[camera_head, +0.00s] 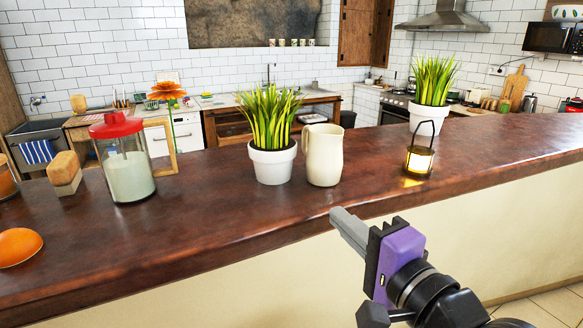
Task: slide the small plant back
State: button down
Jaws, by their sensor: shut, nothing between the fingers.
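A small plant with green grassy leaves in a white pot (273,163) stands upright on the brown counter (215,225), left of the cream pitcher. A second similar plant (430,112) stands on the counter further right. My gripper (338,213) is shut and empty. It appears at the counter's front edge, below and to the right of the nearer plant, apart from both plants. Its fingers point up and to the left. The pitcher (323,157) stands close beside the nearer pot.
A lit lantern (419,160) stands right of the pitcher. A red-lidded jar (125,170), a sponge-like block (65,173) and an orange (19,246) are on the left. The counter in front of the nearer plant is clear. A kitchen lies behind the counter.

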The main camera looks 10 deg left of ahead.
aim_at(283, 159)
jog(key=shift+y, duration=0.5)
jog(key=r+x, duration=0.1)
jog(key=x, duration=0.4)
jog(key=r+p+x, duration=0.1)
jog(key=x, duration=0.4)
jog(key=a+r+p+x, duration=0.1)
jog(key=x, duration=0.4)
jog(key=shift+s, duration=0.3)
